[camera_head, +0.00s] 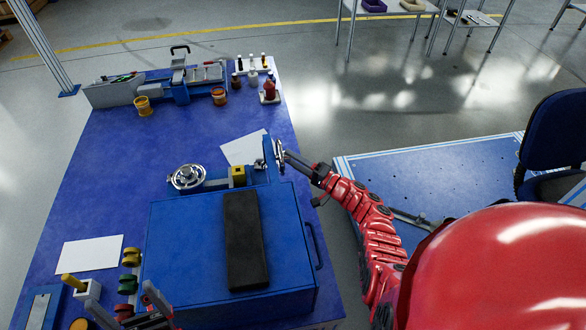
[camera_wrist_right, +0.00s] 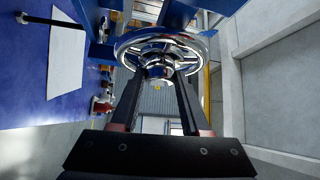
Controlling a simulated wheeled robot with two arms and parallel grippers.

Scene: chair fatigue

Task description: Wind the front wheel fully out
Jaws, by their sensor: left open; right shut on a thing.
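The front wheel (camera_head: 279,157), a shiny metal handwheel, stands upright at the right side of the blue machine and is seen nearly edge-on. In the right wrist view the wheel (camera_wrist_right: 165,48) fills the upper middle, with its spokes and hub facing me. My right gripper (camera_head: 289,157) reaches it from the right; its dark fingers (camera_wrist_right: 158,80) are shut on the wheel's hub area. The exact contact is partly hidden. My left gripper (camera_head: 138,303) is open at the bottom left, beside the blue box and away from the wheel.
A second handwheel (camera_head: 187,177) lies flat on the machine. A blue box (camera_head: 180,235) with a black pad (camera_head: 245,240) stands in front. A blue chair (camera_head: 555,135) and blue platform (camera_head: 430,180) are to the right.

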